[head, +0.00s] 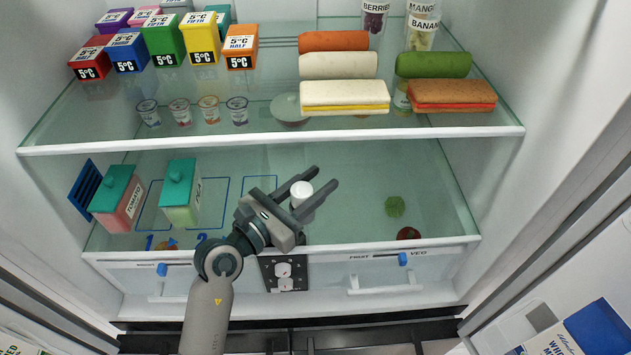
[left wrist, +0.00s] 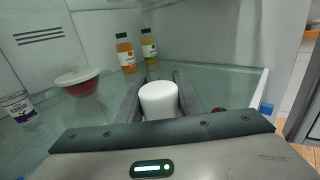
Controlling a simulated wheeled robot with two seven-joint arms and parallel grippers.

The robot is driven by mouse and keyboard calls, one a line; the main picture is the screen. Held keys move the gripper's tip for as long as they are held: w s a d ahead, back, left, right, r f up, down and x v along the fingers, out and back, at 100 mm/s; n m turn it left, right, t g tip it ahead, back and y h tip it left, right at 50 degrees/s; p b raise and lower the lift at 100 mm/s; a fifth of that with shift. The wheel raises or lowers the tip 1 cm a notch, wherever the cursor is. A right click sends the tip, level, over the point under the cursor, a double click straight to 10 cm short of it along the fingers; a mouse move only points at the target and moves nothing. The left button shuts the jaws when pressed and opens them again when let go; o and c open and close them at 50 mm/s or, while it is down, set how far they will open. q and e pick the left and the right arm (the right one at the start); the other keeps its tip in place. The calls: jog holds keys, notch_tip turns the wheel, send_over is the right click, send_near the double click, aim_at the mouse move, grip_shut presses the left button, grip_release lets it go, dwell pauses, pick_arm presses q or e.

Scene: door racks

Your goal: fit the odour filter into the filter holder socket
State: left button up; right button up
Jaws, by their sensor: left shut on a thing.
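A white cylinder, taken to be the odour filter (head: 302,190), stands upright between the fingers of my left gripper (head: 322,179) over the lower glass shelf. My left gripper is shut on it. It also shows in the left wrist view (left wrist: 159,100), between the two dark fingers. I cannot tell for sure which part is the filter holder socket. A blue slatted piece (head: 85,190) is on the left wall of the lower compartment, partly behind a carton. My right gripper is not in view.
A red carton (head: 115,200) and a green carton (head: 181,195) stand on the lower shelf at left. The upper shelf (head: 270,138) is close above. A red bowl with a pale lid (left wrist: 78,82) and bottles (left wrist: 126,55) show in the left wrist view.

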pick_arm(q)
jog(key=shift+f+b, duration=0.3)
jog(key=shift+f, duration=0.25)
jog(key=o, duration=1.1)
jog(key=shift+s+a, duration=0.35)
jog(key=shift+a, duration=0.05)
jog(key=b+v, duration=0.5)
jog(key=v, duration=0.8)
jog(key=shift+s+a+f, duration=0.15)
jog(key=shift+s, duration=0.05)
jog(key=shift+v, duration=0.95)
jog(key=shift+s+a, duration=0.35)
jog(key=shift+s, duration=0.05)
